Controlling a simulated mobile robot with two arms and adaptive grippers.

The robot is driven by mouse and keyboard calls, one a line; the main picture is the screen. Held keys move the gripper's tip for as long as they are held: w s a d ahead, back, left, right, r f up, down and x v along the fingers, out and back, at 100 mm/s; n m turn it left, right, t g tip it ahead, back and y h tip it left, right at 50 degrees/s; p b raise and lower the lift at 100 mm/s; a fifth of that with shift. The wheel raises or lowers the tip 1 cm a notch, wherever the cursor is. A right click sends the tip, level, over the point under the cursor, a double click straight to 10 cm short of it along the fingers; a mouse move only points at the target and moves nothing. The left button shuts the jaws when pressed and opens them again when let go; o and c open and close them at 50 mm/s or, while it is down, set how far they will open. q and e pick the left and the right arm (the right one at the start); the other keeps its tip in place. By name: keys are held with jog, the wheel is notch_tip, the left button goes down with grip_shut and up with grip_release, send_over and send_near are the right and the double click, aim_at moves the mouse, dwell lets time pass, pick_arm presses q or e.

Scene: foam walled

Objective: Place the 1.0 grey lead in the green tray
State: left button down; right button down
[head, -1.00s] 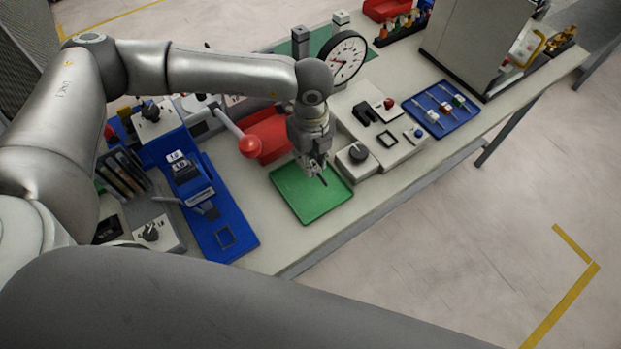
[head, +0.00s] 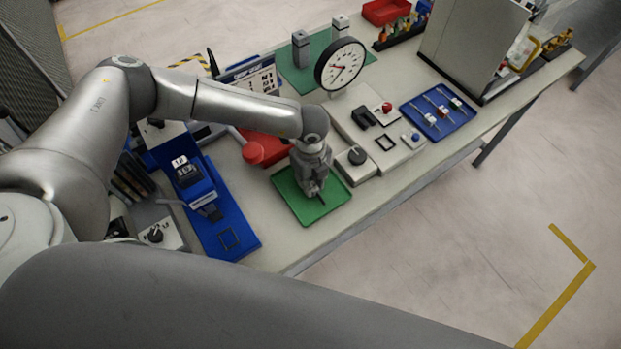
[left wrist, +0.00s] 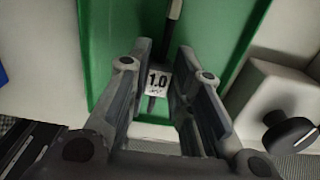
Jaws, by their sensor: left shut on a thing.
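The green tray (head: 296,209) lies on the bench near its front edge. My left gripper (head: 314,194) points down over the middle of the tray. It is shut on the 1.0 grey lead, whose white label reading 1.0 (left wrist: 157,82) shows between the fingers in the left wrist view. A dark rod (left wrist: 174,10) runs away from the label over the green floor of the tray (left wrist: 215,30). In the head view the lead is mostly hidden by the gripper. I cannot tell whether it touches the tray floor. My right gripper is not in view.
A grey box with a black knob (head: 357,155) stands just right of the tray. A blue fixture (head: 225,220) stands left, a dial gauge (head: 340,63) behind, a blue tray (head: 438,112) further right.

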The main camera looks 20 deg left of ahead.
aim_at(311, 184)
pick_arm(q)
jog(key=c, duration=1.3)
grip_release()
jog(key=shift+r+p, duration=0.2)
jog(key=shift+p, duration=0.1)
jog(key=shift+r+b, duration=0.25)
jog(key=shift+b, duration=0.05)
notch_tip(311, 184, up, 11)
jog(key=b, duration=0.4)
jog(key=shift+r, duration=0.2)
